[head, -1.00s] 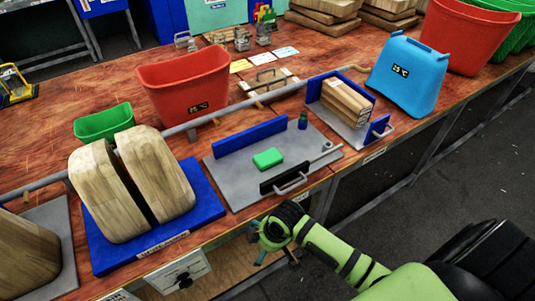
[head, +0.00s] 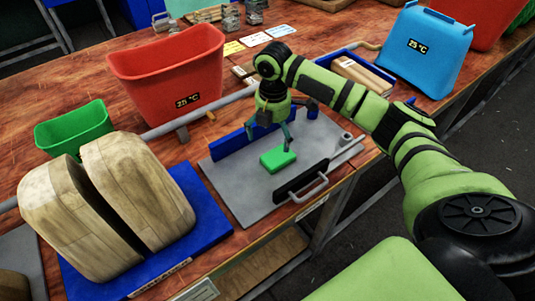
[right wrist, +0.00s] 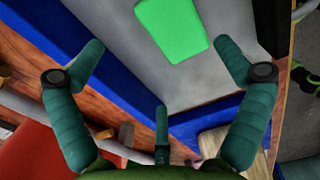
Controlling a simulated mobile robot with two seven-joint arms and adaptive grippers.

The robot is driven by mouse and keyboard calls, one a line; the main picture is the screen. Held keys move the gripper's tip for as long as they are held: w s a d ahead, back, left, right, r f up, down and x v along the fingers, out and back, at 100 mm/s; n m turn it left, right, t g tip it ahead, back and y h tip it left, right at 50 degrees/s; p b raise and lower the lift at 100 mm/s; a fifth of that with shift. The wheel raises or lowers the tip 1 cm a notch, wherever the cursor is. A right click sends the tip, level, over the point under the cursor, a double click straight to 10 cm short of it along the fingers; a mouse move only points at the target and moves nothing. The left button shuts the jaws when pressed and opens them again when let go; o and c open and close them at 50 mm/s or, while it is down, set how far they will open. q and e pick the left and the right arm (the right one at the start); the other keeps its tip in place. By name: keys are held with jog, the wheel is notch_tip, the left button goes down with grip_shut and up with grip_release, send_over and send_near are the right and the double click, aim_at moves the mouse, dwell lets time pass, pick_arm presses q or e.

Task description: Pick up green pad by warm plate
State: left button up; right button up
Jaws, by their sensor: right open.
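The green pad (head: 278,160) lies flat on a grey metal plate (head: 240,197), between a blue upright bar (head: 229,143) and a black bar with a handle (head: 300,184). No label calling the plate warm can be read. My right gripper (head: 269,137) hangs open and empty above the plate, just behind the pad. In the right wrist view the pad (right wrist: 172,27) shows at the top, beyond the spread fingers (right wrist: 160,52), with a gap between. My left gripper is out of view.
A wooden two-part block (head: 110,205) on a blue base stands left of the plate. A red tub (head: 168,75) and a small green tub (head: 73,130) stand behind. A blue tub (head: 428,50) and a tray with wooden pieces (head: 362,72) stand at the right.

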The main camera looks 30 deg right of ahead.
aim_at(275, 153)
jog(key=shift+s+d+f, duration=0.1)
jog(key=shift+s+d, duration=0.05)
jog(key=shift+s+f+p, duration=0.25)
jog(key=shift+f+p, duration=0.1)
jog(key=shift+f, duration=0.3)
jog(key=shift+s+f+p, duration=0.25)
jog(key=shift+f+p, duration=0.1)
jog(key=shift+f, duration=0.25)
notch_tip(275, 153, down, 3)
jog(key=shift+d+r, duration=0.1)
jog(key=shift+r, duration=0.05)
jog(key=shift+f, duration=0.45)
jog(key=c, duration=0.7)
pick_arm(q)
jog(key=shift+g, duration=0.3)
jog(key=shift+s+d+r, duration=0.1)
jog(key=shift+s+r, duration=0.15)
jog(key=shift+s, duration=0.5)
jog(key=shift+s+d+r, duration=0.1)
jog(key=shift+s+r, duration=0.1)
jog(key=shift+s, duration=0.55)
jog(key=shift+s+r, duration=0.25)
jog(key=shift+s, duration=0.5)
pick_arm(e)
jog(key=shift+r, duration=0.1)
jog(key=shift+c, duration=0.2)
